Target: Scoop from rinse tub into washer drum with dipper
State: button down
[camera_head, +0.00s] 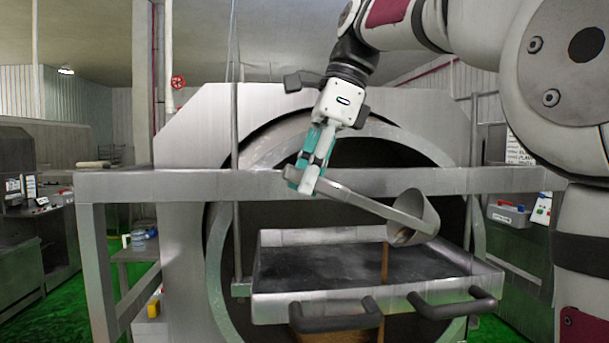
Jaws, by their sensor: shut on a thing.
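My gripper (308,184) is shut on the handle end of the metal dipper (372,204). The handle slopes down to the right to a conical cup (424,212), which is tilted with its mouth toward the lower left. The cup hangs above the right part of a shallow metal tub (478,270), seemingly the rinse tub, with a dark surface inside. The cup appears clear of the tub; its contents cannot be made out. The washer drum (215,262) is the large round opening behind the tub, its inside dark and partly hidden.
A metal rail (185,184) crosses in front of the drum, behind my gripper. Two dark handles (335,316) stick out from the tub's front. A brown upright strip (384,262) shows below the cup. A side table (135,254) stands at left, a grey toolbox (508,214) at right.

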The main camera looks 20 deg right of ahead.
jog(key=shift+w+a+f+h+b, duration=0.2)
jog(key=shift+a+f+h+b, duration=0.35)
jog(key=shift+f, duration=0.2)
dwell(0.4)
jog(key=shift+w+a+f+g+h+b, duration=0.15)
jog(key=shift+a+f+h+b, duration=0.2)
jog(key=shift+f, duration=0.2)
jog(key=shift+a+f+g+h+b, duration=0.1)
jog(key=shift+a+f+h+b, duration=0.15)
jog(key=shift+f, duration=0.25)
jog(key=shift+w+a+f+g+h+b, duration=0.15)
jog(key=shift+a+f+h+b, duration=0.1)
jog(key=shift+f+b, duration=0.25)
dwell(0.8)
